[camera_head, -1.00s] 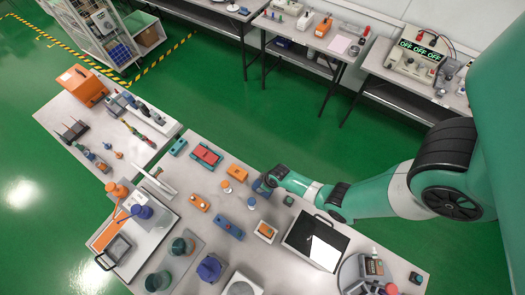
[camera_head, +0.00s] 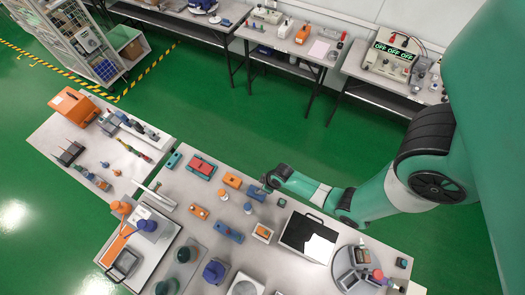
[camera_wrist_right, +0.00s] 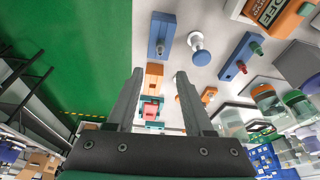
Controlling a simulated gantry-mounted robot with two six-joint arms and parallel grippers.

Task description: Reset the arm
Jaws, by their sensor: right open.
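My right gripper (camera_head: 268,184) is above the far edge of the middle table in the head view. In the right wrist view its two fingers (camera_wrist_right: 160,78) are spread with nothing between them. My left gripper is not in view.
A black tray with a white sheet (camera_head: 310,237) and a round grey stand (camera_head: 360,268) are at the right of the table. An orange case (camera_head: 73,107) sits on the left table. Open green floor (camera_head: 230,110) lies between this table and the back benches.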

